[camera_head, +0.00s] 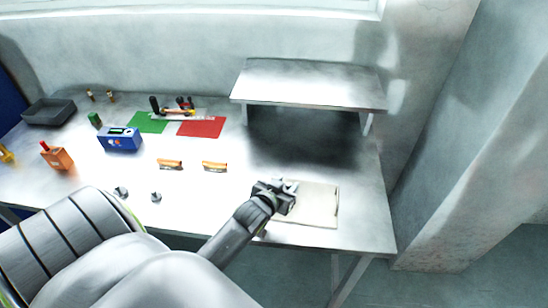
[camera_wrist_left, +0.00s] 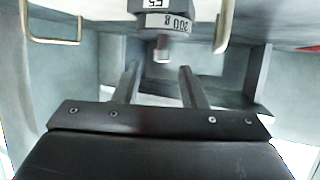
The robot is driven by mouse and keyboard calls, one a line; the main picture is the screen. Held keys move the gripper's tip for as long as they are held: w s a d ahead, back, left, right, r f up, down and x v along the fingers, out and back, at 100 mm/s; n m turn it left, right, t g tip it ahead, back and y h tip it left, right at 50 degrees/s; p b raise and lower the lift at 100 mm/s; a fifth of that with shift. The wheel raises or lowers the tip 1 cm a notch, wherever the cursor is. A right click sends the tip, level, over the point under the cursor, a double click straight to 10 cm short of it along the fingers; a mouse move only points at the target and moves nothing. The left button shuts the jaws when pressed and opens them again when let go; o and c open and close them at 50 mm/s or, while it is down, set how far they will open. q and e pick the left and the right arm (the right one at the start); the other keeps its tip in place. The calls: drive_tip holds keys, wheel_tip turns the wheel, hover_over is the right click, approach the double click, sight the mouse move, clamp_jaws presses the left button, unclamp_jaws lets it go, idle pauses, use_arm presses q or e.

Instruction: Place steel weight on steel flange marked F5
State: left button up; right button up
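In the left wrist view, which shows things upside down, a dark grey steel weight (camera_wrist_left: 167,22) reads "200 g" and has a small knob. It is stacked on a steel flange (camera_wrist_left: 155,3) with an "F5" label, cut off by the frame edge. The two seem to touch. My left gripper (camera_wrist_left: 157,72) is open, its fingers apart with nothing between them, and the knob lies just beyond the fingertips. In the head view my left gripper (camera_head: 289,186) shows over the front right of the table; I cannot make out the weight or flange there. My right gripper is not in view.
Two small grey round pieces (camera_head: 156,197) stand at the table's front left. Two orange-brown handle-like pieces (camera_head: 215,166) lie behind them. A blue box (camera_head: 120,139), red mat (camera_head: 201,127) and raised shelf (camera_head: 312,82) are farther back. A beige board (camera_head: 318,203) lies front right.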

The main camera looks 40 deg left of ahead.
use_arm(q)
drive_tip(key=b+v, duration=0.1)
drive_tip(key=v, duration=0.7)
idle(0.4)
